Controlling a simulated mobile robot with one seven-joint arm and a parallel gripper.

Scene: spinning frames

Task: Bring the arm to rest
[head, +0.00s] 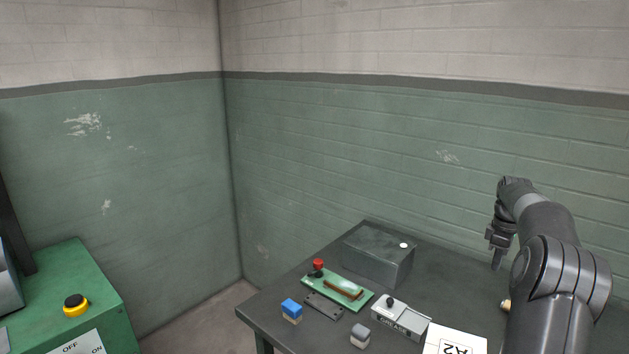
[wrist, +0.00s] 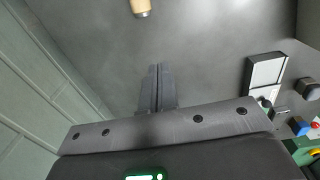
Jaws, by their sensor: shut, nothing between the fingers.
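My arm (head: 545,265) rises at the right of the head view, bent over the dark table (head: 270,310). My gripper (head: 497,258) points down above the table's right part, apart from the things on it. In the wrist view my gripper (wrist: 157,70) has its two fingers together, with nothing between them. The bare grey table top (wrist: 210,40) lies below the fingers.
A dark box (head: 375,258), a green board (head: 340,288), a blue-topped block (head: 291,308), a grey block (head: 360,335) and a grey device (head: 400,318) stand left of my gripper. A tan piece (wrist: 141,7) lies near it. A green cabinet (head: 75,270) stands far left. Walls close the back.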

